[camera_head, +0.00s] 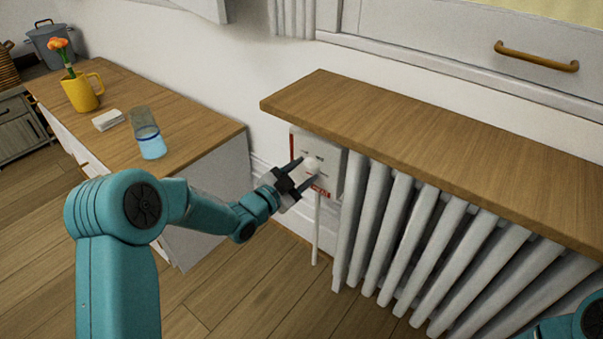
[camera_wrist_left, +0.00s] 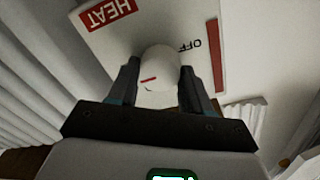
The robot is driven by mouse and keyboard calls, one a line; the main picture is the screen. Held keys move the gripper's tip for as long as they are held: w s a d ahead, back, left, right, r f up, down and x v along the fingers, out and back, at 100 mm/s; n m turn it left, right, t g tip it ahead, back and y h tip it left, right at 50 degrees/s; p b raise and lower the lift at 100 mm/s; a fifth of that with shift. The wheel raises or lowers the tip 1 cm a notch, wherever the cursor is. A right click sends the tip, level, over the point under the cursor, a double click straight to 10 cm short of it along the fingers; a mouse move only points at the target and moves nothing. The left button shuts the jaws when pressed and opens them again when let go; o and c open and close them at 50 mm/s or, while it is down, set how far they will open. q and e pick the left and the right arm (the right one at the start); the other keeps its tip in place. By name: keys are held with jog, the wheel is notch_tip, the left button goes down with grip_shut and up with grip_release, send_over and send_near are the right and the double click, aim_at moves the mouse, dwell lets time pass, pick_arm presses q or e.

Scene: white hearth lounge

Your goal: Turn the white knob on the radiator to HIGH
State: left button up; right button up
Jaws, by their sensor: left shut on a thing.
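The white knob (camera_head: 312,164) is on the panel at the left end of the radiator (camera_head: 400,225). In the left wrist view the knob (camera_wrist_left: 159,72) sits between the two fingers of my left gripper (camera_wrist_left: 160,85), and a short red mark shows on it. The panel (camera_wrist_left: 185,20) carries a red HEAT label (camera_wrist_left: 107,12), the word OFF (camera_wrist_left: 190,47) and a red stripe. I cannot read HIGH in either view. My left gripper (camera_head: 302,175) is shut on the knob. Only a piece of my right arm shows at the lower right; its gripper is out of view.
A wooden shelf (camera_head: 420,150) overhangs the radiator and panel. A white pipe (camera_head: 316,230) runs down below the panel. At left, a wood-topped cabinet (camera_head: 190,135) holds a yellow jug (camera_head: 82,94) with a flower, a glass of blue liquid (camera_head: 147,135) and a white stack (camera_head: 108,119).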

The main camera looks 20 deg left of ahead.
pick_arm(q)
jog(key=shift+m, duration=1.9)
jog(key=o, duration=1.1)
jog(key=shift+c, duration=0.2)
jog(key=p+v, duration=0.4)
jog(key=v, duration=1.2)
jog(key=shift+r, duration=0.2)
pick_arm(e)
jog(key=shift+g, duration=0.6)
jog(key=shift+s+a+r, duration=0.15)
jog(key=shift+s+r, duration=0.6)
jog(key=shift+r, duration=0.25)
jog(key=shift+s+a+r, duration=0.15)
jog(key=shift+s+r, duration=0.55)
jog(key=shift+r, duration=0.25)
pick_arm(q)
jog(key=shift+s, duration=0.15)
